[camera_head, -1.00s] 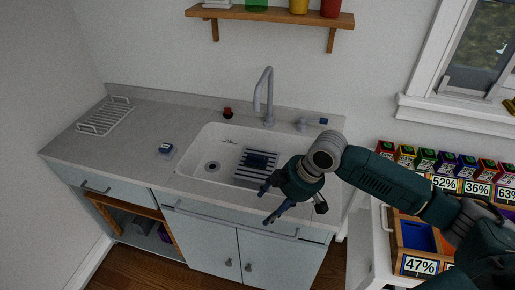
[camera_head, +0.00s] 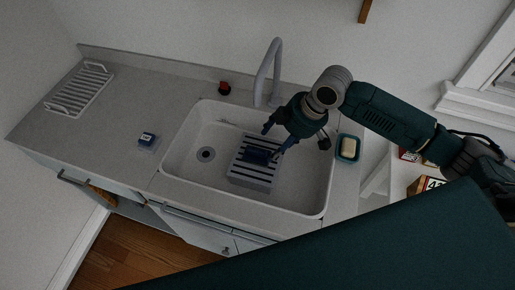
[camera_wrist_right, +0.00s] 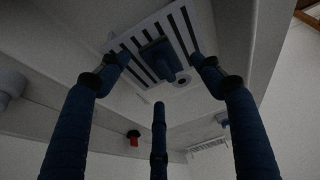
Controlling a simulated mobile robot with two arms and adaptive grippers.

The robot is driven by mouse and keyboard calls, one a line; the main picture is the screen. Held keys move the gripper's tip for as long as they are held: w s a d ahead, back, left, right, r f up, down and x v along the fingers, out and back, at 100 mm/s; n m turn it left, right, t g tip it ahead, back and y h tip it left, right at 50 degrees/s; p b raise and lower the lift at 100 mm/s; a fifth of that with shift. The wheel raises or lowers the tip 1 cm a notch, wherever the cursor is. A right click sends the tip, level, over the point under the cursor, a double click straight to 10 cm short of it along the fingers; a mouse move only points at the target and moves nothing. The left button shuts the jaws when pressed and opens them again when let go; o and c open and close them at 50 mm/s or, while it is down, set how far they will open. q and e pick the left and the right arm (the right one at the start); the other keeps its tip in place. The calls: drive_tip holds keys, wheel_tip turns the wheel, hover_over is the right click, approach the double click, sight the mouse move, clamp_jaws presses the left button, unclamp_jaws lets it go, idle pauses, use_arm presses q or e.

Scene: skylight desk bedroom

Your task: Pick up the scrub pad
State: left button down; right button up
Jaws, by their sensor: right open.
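A dark blue block, which looks like the scrub pad (camera_head: 257,156), lies on a pale slatted rack (camera_head: 251,181) inside the white sink. It also shows in the right wrist view (camera_wrist_right: 162,58), against the rack's slats (camera_wrist_right: 190,28). My right gripper (camera_head: 272,142) is open and empty above the sink, close to the pad's upper right in the head view. In the right wrist view its spread fingers (camera_wrist_right: 160,78) surround the pad's place in the picture, and I see no contact. My left gripper is out of view.
The sink's rim (camera_head: 172,165) and the faucet (camera_head: 270,70) stand close around the gripper. A small blue item (camera_head: 147,140) and a white rack (camera_head: 80,90) sit on the left counter. A teal dish with a yellow sponge (camera_head: 348,147) is at right.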

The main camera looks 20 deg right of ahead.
sight(266, 152)
drive_tip(key=shift+x, duration=1.1)
drive_tip(key=x, duration=0.1)
drive_tip(key=p+x, duration=0.1)
drive_tip(key=x, duration=0.1)
drive_tip(key=p+x, duration=0.1)
drive_tip(key=shift+w+a+f, duration=0.2)
drive_tip(key=shift+w+a, duration=0.15)
drive_tip(key=shift+w, duration=0.05)
drive_tip(key=shift+w+a+f, duration=0.1)
drive_tip(key=shift+a+f, duration=0.05)
drive_tip(key=shift+f, duration=0.35)
drive_tip(key=c, duration=1.4)
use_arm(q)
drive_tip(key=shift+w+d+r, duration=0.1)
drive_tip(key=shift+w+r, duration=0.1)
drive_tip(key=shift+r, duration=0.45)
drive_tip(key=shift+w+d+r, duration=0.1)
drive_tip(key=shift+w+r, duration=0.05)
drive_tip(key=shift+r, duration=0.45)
use_arm(e)
drive_tip(key=shift+c, duration=0.4)
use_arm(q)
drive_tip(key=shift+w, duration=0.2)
use_arm(e)
drive_tip(key=shift+c, duration=0.6)
